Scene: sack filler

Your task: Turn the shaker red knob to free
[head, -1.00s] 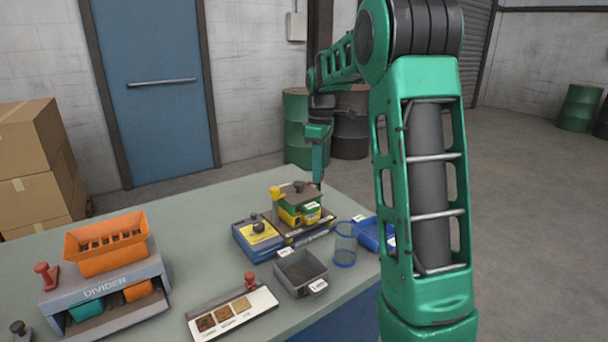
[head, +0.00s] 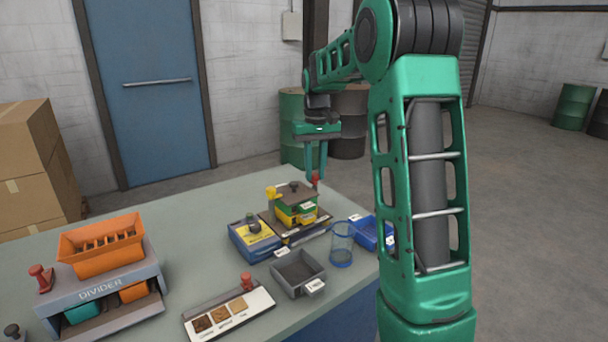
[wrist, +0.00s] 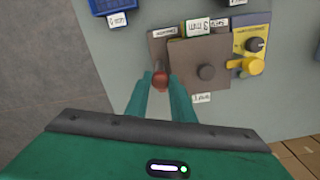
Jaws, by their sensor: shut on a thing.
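The shaker (head: 296,205) is a stack of green and yellow sieves under a brown lid on a dark base, at the table's far side. Its red knob (head: 316,179) stands at the back corner of the base. In the wrist view the red knob (wrist: 160,79) is between my fingertips, beside the lid. My gripper (head: 315,176) reaches down from above and is shut on the knob. The fingers partly hide the knob. A yellow lever (wrist: 253,66) sits at the shaker's far side in the wrist view. I cannot read the knob's setting.
A blue-and-yellow control box (head: 254,239) adjoins the shaker. A clear beaker (head: 342,244), a blue tray (head: 366,231) and a grey pan (head: 298,273) stand close in front. The orange divider (head: 101,248) and a sample board (head: 230,315) are to the left.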

